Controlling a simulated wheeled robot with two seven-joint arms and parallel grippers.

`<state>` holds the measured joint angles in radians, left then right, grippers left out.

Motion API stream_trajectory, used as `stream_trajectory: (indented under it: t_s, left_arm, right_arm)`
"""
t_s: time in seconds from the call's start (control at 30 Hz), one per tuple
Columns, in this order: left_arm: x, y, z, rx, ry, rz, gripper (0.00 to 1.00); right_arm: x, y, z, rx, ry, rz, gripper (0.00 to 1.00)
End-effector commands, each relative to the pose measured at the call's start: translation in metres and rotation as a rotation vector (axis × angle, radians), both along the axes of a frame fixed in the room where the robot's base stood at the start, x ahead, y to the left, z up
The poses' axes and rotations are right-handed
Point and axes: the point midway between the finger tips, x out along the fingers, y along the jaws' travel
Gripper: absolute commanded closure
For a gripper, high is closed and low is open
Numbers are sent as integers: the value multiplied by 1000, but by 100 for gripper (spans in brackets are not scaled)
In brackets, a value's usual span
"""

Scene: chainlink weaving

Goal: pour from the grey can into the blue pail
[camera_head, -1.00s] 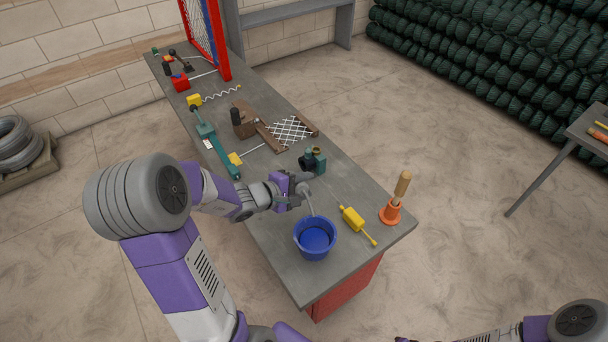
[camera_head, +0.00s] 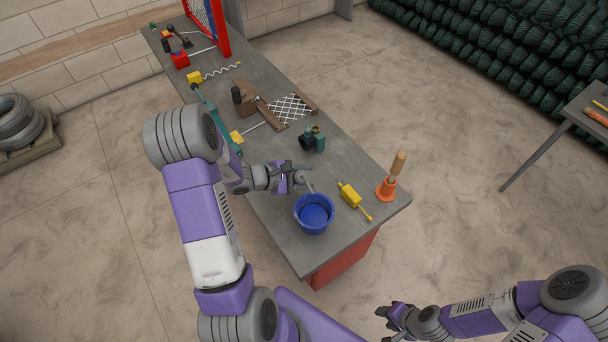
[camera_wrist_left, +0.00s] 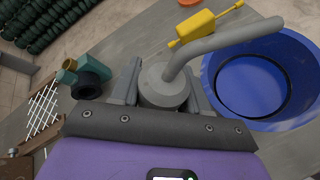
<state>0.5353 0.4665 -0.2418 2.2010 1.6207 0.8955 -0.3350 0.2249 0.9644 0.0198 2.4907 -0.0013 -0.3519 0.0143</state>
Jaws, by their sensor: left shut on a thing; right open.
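The blue pail (camera_head: 314,218) stands upright on the grey workbench near its front end. It is partly in the left wrist view (camera_wrist_left: 218,62), at the right. The grey can (camera_wrist_left: 162,88) has a long thin spout that reaches over the pail's rim in the left wrist view. My left gripper (camera_head: 299,178) is shut on the can, with one finger on each side of it. The gripper hides much of the can in the head view, and I cannot tell whether anything flows. My right gripper (camera_head: 385,316) is open and empty, off the bench at the lower right.
A yellow tool (camera_head: 350,196) lies right of the pail. Beyond it an orange holder (camera_head: 386,190) carries a wooden-handled tool. A teal and black device (camera_head: 313,140) and a wire mesh frame (camera_head: 290,108) lie further back on the workbench (camera_head: 375,217).

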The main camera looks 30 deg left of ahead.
Motion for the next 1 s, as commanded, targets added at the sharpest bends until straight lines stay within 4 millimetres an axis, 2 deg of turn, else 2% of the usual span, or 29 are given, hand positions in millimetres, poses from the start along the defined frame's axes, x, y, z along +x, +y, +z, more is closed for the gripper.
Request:
stream_trajectory:
  t_s: [0.03,0.1,0.13,0.37,1.0]
  left_arm:
    - [0,0,1,0,-2,0,78]
    - [0,0,1,1,-2,0,89]
    - [0,0,1,1,-2,0,91]
    - [0,0,8,2,-2,-1,91]
    - [0,0,60,2,-2,-1,91]
  right_arm:
    - [0,0,0,0,0,0,57]
    - [0,0,0,0,0,0,57]
    - [0,0,0,0,0,0,57]
    - [0,0,5,0,0,0,57]
    - [0,0,39,0,0,0,57]
